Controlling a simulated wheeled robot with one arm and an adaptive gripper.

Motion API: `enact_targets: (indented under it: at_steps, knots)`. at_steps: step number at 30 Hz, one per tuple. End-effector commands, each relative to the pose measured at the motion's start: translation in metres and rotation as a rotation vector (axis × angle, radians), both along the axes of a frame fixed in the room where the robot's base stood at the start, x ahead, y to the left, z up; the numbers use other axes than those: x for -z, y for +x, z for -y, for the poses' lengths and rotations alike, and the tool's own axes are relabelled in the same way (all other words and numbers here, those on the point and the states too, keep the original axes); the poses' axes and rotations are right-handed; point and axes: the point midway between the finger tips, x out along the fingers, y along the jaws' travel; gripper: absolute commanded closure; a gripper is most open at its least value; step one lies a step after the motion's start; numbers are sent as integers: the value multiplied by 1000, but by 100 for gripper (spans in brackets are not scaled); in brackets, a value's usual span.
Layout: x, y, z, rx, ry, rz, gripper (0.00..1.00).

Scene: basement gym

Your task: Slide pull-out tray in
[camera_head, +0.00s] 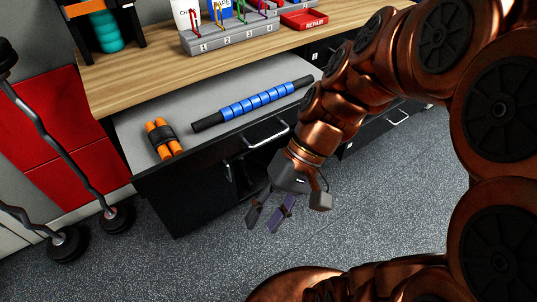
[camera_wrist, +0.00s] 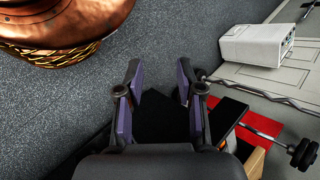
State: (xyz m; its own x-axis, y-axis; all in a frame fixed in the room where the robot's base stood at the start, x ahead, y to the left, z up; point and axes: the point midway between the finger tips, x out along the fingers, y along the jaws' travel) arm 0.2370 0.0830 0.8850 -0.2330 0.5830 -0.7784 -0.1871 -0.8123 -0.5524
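The pull-out tray (camera_head: 190,96) is a grey board drawn out from under the wooden bench top, above a black cabinet front. An orange pair of grips with a black band (camera_head: 164,139) and a blue-ringed massage roller (camera_head: 256,101) lie on it. A metal bar handle (camera_head: 267,136) shows on the black front below the tray. My gripper (camera_head: 268,215) hangs in front of the cabinet, lower than the tray and apart from it. In the wrist view my gripper (camera_wrist: 159,82) has its purple-padded fingers spread, with nothing held between them. A dark surface shows beyond them.
The wooden bench top (camera_head: 150,62) carries a numbered grey rack (camera_head: 230,36) and a red repair tray (camera_head: 304,20). Curl bars with weights (camera_head: 68,242) lean at the left by red panels. The speckled floor in front is clear. A white box (camera_wrist: 257,44) shows in the wrist view.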

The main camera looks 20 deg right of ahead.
Motion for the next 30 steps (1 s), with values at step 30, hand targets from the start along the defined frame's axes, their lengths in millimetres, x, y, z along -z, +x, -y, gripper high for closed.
enact_targets:
  at_steps: [30]
  knots:
    - [75, 189, 131, 507, 914, 592, 63]
